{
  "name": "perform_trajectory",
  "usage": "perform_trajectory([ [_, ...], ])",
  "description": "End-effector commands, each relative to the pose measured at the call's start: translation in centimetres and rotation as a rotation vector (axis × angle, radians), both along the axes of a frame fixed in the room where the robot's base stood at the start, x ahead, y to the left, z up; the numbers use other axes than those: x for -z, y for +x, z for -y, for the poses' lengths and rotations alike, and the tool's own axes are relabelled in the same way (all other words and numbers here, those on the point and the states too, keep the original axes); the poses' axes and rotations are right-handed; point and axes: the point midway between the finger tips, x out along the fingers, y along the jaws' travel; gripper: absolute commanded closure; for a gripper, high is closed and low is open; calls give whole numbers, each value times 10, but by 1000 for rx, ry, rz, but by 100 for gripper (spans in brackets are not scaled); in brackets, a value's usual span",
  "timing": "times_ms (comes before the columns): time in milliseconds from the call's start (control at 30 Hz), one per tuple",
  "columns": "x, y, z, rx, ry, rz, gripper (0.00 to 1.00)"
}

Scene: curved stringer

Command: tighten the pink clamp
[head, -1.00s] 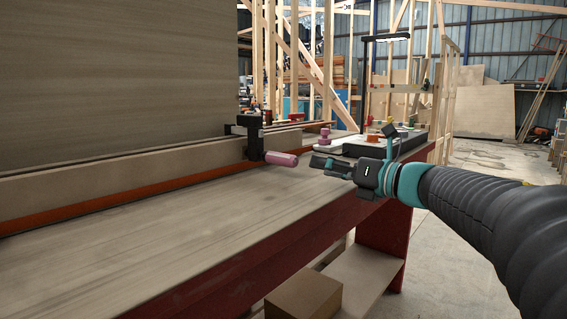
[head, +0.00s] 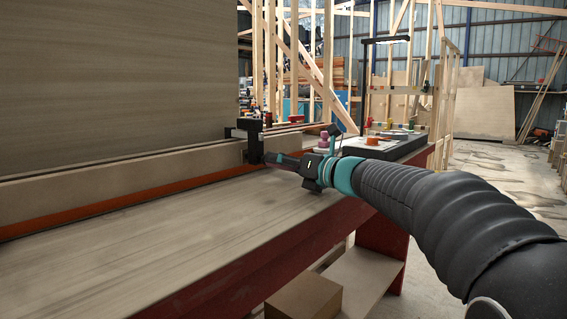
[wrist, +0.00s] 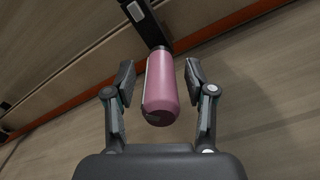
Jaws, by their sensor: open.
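The pink clamp handle (wrist: 161,88) sits between the two open fingers of my gripper (wrist: 158,82) in the wrist view, with a gap on each side. The handle joins the dark clamp bar (wrist: 147,22) at its far end. In the head view the black clamp body (head: 253,136) stands on the pale curved board's edge. My gripper (head: 280,160) reaches it from the right, and its fingers hide the pink handle there.
The pale board (head: 120,175) with an orange-red strip (head: 130,203) runs along the bench (head: 150,240). A pink object (head: 323,140) and a dark tray (head: 385,146) stand farther back on the bench. A cardboard box (head: 304,296) sits below.

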Motion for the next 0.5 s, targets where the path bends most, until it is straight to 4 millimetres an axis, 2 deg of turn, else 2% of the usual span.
perform_trajectory([
  [133,0,0,0,0,0,0,45],
  [300,0,0,0,0,0,0,88],
  [367,0,0,0,0,0,0,100],
  [500,0,0,0,-1,1,-1,100],
])
